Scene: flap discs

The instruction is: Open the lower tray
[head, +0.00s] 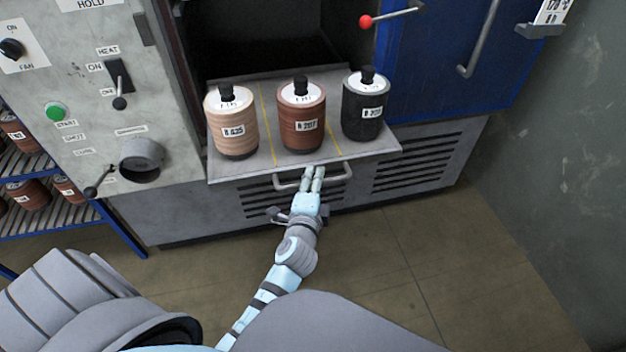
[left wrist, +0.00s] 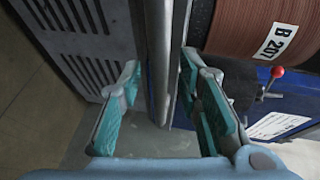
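The grey tray (head: 240,172) sticks out from the front of the dark oven chamber, with yellow lines across it. Its bar handle (head: 342,173) runs along the front edge and also shows in the left wrist view (left wrist: 181,70). Whether the right finger touches the bar is unclear. My right gripper is not in view.
On the tray stand a tan disc stack (head: 231,130), a red-brown stack (head: 301,125) and a black stack (head: 363,112). A blue door (head: 445,60) with a red-knobbed lever (head: 390,17) stands at right. A control panel (head: 95,90) is at left. The floor (head: 390,270) in front is clear.

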